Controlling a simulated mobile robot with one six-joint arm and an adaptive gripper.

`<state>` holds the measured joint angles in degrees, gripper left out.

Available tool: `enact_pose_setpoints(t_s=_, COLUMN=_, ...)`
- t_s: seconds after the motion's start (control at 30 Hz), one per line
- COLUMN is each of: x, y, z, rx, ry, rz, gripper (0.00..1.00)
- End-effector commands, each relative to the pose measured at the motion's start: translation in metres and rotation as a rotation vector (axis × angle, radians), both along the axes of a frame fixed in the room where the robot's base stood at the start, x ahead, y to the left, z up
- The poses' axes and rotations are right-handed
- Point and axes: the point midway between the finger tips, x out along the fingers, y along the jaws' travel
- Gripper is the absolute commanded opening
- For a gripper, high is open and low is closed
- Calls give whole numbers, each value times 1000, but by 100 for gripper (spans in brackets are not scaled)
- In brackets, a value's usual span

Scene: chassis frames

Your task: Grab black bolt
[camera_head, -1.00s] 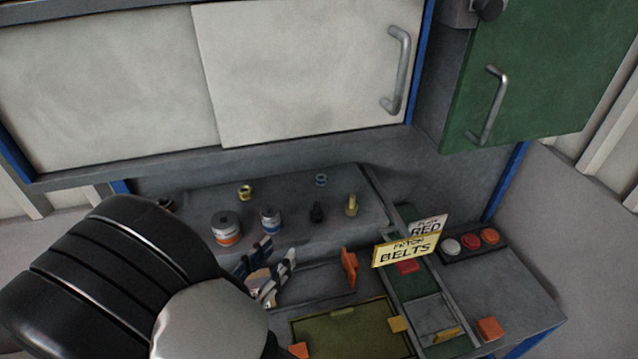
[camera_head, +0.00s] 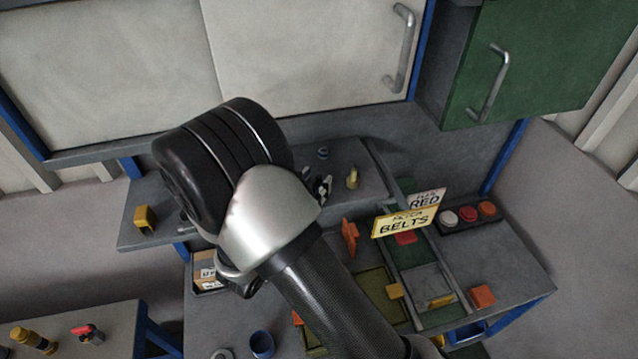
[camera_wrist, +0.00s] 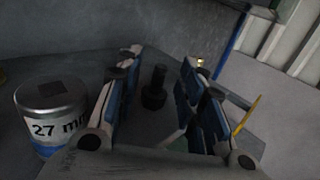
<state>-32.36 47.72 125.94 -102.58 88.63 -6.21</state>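The black bolt (camera_wrist: 155,88) stands upright on the grey shelf in the wrist view. My gripper (camera_wrist: 153,85) is open, with its blue-padded fingers apart on either side of the bolt in that view. I cannot tell whether either finger touches it. In the head view my gripper (camera_head: 318,186) shows partly beyond my arm, over the upper shelf. The bolt cannot be made out there, behind or among my fingers.
A can marked 27 mm (camera_wrist: 50,115) stands left of my gripper. A brass bolt (camera_head: 353,178) stands close on the right, and a small blue ring (camera_head: 322,153) lies behind. A yellow BELTS sign (camera_head: 408,221) and several buttons (camera_head: 468,213) are further right.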

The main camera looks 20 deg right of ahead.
Motion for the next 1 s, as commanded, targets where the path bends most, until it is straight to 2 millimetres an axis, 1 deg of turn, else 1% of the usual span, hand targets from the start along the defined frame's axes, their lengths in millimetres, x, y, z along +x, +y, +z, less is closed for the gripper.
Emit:
enact_pose_setpoints(t_s=0.03, x=5, y=-8, z=2, rx=0, ry=1, rz=-5, gripper=36)
enact_pose_setpoints(t_s=0.2, x=18, y=-19, z=1, rx=1, ry=1, rz=-2, gripper=36)
enact_pose_setpoints(t_s=0.47, x=19, y=-20, z=0, rx=1, ry=1, rz=0, gripper=35)
enact_pose_setpoints(t_s=1.0, x=19, y=-20, z=0, rx=0, ry=0, rz=0, gripper=0)
